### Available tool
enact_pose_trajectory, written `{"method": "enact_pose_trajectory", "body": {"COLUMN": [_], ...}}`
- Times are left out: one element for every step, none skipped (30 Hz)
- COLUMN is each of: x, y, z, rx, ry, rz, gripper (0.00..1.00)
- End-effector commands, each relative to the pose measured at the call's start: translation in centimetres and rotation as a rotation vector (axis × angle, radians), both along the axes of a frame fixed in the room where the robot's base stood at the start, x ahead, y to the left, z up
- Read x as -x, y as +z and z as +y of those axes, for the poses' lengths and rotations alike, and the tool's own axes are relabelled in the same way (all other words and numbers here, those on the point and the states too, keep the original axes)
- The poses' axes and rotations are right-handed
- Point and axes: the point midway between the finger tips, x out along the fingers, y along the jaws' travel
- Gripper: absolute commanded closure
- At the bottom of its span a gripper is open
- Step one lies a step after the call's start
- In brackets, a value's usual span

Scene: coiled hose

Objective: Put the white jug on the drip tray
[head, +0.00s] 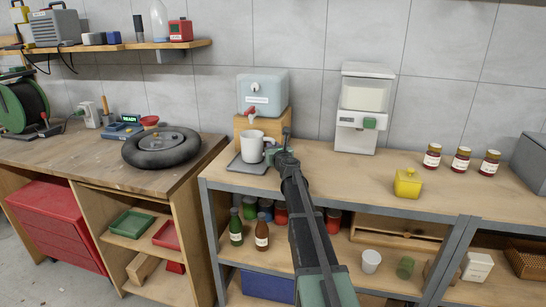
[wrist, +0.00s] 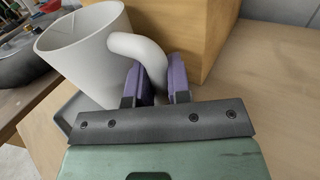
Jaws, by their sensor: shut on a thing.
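The white jug (head: 252,146) is in front of the wooden block under the dispenser, at or just above the drip tray (head: 240,166). I cannot tell whether its base touches the tray. In the wrist view the jug (wrist: 84,50) fills the upper left, slightly tilted in the picture, with its handle (wrist: 140,52) between the purple finger pads. My gripper (wrist: 157,80) is shut on the handle. In the head view my gripper (head: 272,152) is right of the jug. The grey tray (wrist: 66,108) shows partly below the jug in the wrist view; the jug's base is hidden.
A pale blue dispenser with a red tap (head: 263,92) stands on a wooden block (head: 275,125) behind the jug. A white machine (head: 362,110) and a yellow pot (head: 408,183) stand to the right. The bench top (head: 340,176) between them is mostly clear.

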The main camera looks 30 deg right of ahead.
Motion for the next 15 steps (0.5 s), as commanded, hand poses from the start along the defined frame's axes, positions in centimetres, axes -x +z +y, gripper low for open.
{"method": "enact_pose_trajectory", "body": {"x": [0.02,0.02,0.02,0.03,0.03,0.03,0.03,0.03,0.03,0.03,0.03,0.03,0.03,0.04,0.04], "y": [-0.90,-0.72,-0.47,-0.40,-0.38,-0.36,-0.39,-0.49,-0.68,-0.80,-0.90,-0.75,-0.72,-0.71,-0.71], "z": [0.00,0.00,-0.01,0.00,0.00,-0.01,-0.01,-0.01,0.00,0.00,-0.01,0.00,0.00,0.00,0.00], "rx": [0.000,0.000,0.000,0.000,0.000,0.000,0.000,0.000,0.000,0.000,0.000,0.000,0.000,0.000,0.000], "ry": [0.000,0.000,0.000,0.000,0.000,0.000,0.000,0.000,0.000,0.000,0.000,0.000,0.000,0.000,0.000], "rz": [0.000,0.000,0.000,0.000,0.000,0.000,0.000,0.000,0.000,0.000,0.000,0.000,0.000,0.000,0.000], "gripper": [1.00,1.00,1.00,1.00,1.00,1.00,1.00,1.00,1.00,1.00,1.00,0.77,0.73,0.68,0.62]}}
